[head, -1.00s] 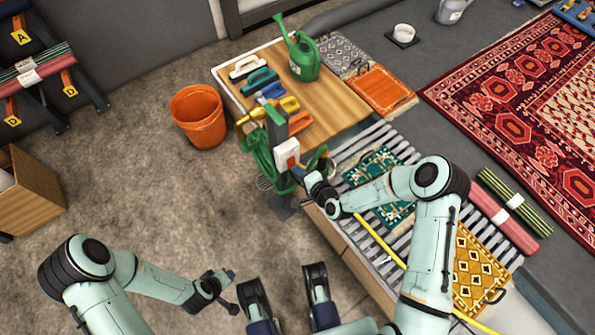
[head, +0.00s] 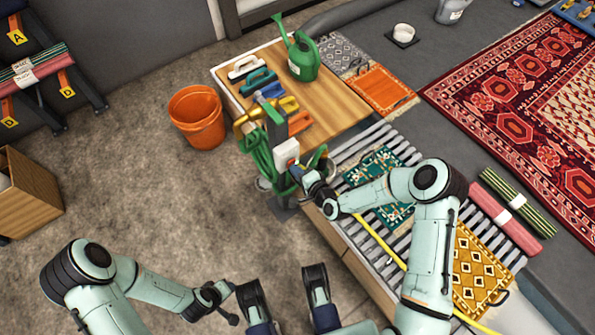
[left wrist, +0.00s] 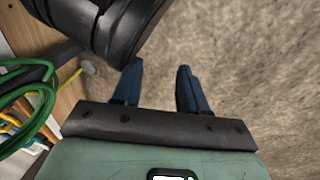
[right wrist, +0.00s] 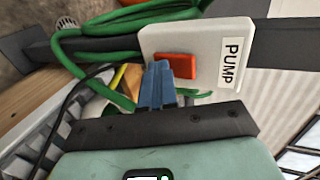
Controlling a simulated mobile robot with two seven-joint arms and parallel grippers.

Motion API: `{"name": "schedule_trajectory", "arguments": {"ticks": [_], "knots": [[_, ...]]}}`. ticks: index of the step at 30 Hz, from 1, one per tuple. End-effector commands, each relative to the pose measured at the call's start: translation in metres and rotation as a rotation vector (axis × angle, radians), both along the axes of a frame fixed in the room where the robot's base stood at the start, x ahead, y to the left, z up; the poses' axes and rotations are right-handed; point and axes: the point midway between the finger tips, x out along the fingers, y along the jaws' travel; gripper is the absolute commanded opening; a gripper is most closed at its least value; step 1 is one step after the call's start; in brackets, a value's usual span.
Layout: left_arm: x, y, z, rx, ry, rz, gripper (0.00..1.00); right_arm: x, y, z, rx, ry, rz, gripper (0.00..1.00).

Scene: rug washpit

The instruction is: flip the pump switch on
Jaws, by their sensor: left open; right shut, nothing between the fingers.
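The pump switch is a white box labelled PUMP (right wrist: 208,50) with a red rocker (right wrist: 176,66). In the head view the white switch box (head: 286,151) sits on a dark post beside the bench. My right gripper (right wrist: 160,68) is shut and empty, its blue fingertips right at the left part of the red rocker; I cannot tell if they touch it. The fingers hide part of the rocker, and its on or off position is unclear.
A green hose (head: 260,155) hangs coiled on the post close to the switch. A wooden bench top (head: 335,103) with brushes and a green watering can (head: 303,58) stands behind. An orange bucket (head: 197,117) is on the floor left. A slatted rack with small rugs lies right.

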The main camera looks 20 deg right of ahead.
Motion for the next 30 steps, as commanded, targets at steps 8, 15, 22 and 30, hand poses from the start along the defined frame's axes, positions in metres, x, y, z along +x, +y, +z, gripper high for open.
{"name": "schedule_trajectory", "arguments": {"ticks": [8,15,22,30], "knots": [[0.0,0.0,0.008,0.001,-0.003,0.0,0.43,0.001,0.0,0.013,0.0,-0.006,0.001,0.0],[0.0,0.0,0.012,0.0,-0.005,0.0,0.43,0.001,0.001,0.019,0.0,-0.006,0.001,0.0],[0.0,0.0,0.012,0.0,-0.005,0.0,0.43,0.001,0.001,0.018,0.0,-0.004,0.0,0.0],[0.024,-0.004,0.021,0.003,-0.081,-0.003,0.43,0.001,0.001,0.017,0.0,-0.003,0.0,0.0]]}}
